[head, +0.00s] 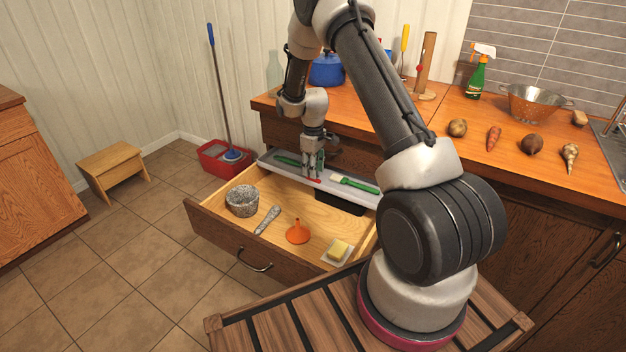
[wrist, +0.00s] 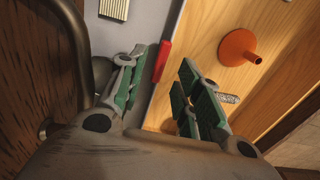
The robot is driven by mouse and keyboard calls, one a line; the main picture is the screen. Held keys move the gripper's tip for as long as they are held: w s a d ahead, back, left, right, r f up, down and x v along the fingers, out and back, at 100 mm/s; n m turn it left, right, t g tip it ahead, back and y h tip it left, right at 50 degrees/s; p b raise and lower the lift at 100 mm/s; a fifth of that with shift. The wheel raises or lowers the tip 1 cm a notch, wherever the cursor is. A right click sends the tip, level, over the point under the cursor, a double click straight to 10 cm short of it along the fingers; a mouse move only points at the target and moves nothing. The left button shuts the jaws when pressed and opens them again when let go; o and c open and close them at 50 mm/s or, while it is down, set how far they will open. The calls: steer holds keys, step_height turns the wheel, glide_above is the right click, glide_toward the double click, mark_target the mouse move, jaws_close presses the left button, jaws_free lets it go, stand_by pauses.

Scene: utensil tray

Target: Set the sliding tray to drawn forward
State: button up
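The sliding tray (head: 268,166) is a long grey shallow tray at the back of the open drawer (head: 222,250), and its wall also shows in the wrist view (wrist: 168,22). A red strip (wrist: 162,62) is on the tray's front edge. My gripper (head: 313,173) is over that front edge and points down. In the wrist view my gripper (wrist: 163,95) is open, with the red strip and the tray edge between its green-padded fingers. One finger is over the tray's inside, the other over the drawer's wooden floor. I cannot tell whether either finger touches the tray.
The tray holds a green-handled brush (head: 355,184) and another green item (head: 287,161). In front, the drawer holds a grey round container (head: 242,201), a patterned utensil (head: 267,220), an orange funnel (head: 298,232) and a yellow block (head: 338,249). The counter edge (head: 268,104) overhangs behind.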

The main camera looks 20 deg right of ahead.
step_height(320, 180, down, 5)
steer(key=shift+f, duration=0.1)
steer(key=shift+c, duration=0.4)
jaws_close()
